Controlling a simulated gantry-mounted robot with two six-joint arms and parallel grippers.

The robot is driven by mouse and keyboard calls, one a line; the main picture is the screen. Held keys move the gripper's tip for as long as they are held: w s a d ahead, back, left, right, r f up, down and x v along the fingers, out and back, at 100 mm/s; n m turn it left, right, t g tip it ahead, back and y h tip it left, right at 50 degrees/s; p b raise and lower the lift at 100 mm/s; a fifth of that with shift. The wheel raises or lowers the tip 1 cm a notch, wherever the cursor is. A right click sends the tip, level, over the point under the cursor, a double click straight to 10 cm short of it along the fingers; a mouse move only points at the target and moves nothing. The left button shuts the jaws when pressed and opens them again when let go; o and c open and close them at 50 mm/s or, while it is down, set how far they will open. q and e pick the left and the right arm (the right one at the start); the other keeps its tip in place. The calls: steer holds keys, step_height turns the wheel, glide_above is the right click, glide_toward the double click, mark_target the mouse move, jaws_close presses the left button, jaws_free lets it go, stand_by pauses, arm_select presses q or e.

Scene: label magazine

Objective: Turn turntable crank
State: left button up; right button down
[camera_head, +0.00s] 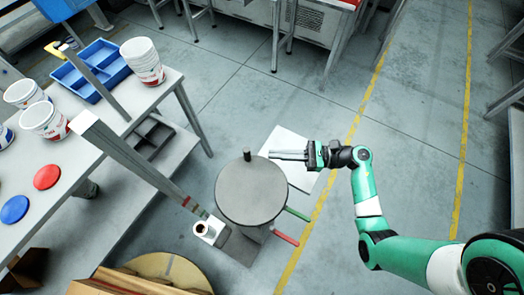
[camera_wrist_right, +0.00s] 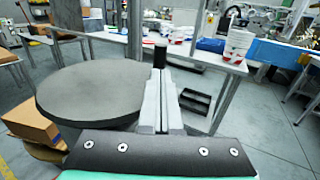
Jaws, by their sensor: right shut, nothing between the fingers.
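The turntable (camera_head: 252,195) is a round dark grey disc on a stand in the middle of the head view. A short dark upright peg (camera_head: 246,155) stands near its far edge and looks like the crank handle. My right gripper (camera_head: 275,155) is shut and empty, its long fingers pointing left at the peg with a small gap. In the right wrist view the disc (camera_wrist_right: 90,92) lies left of the shut fingers (camera_wrist_right: 160,78). The peg (camera_wrist_right: 160,54) shows just beyond their tips; contact cannot be told there. My left gripper is out of view.
A green bar (camera_head: 297,214) and a red bar (camera_head: 286,239) stick out from the stand. A white panel (camera_head: 297,150) lies beneath the gripper. A slanted post (camera_head: 135,160) and a table with white buckets (camera_head: 142,58) and a blue tray (camera_head: 75,72) stand left.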

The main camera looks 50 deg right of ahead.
mark_target(262, 159)
steer(key=shift+x, duration=2.4)
